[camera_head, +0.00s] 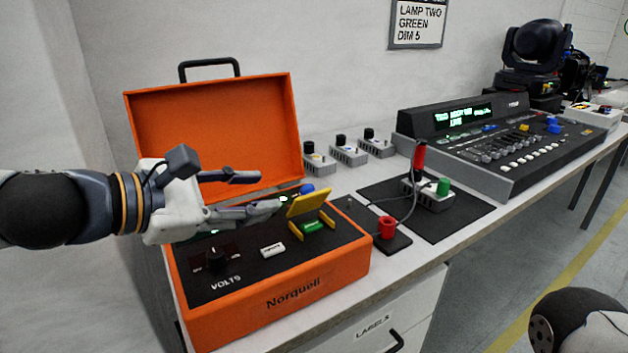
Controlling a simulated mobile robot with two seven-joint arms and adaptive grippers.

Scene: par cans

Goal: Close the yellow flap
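The yellow flap (309,202) stands raised and tilted on the black panel of the orange case (285,317). A green part (313,227) shows beneath it between yellow side pieces. My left gripper (270,192) is open, its fingers pointing right over the case. Its lower fingertip is close to the flap's left edge; I cannot tell whether they touch. A blue knob (307,188) shows just behind the flap. Of my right arm, only a dark and white part shows at the lower right corner; its gripper is out of view.
The case's orange lid (215,125) stands open behind my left gripper. Several small grey boxes (348,153) line the wall.

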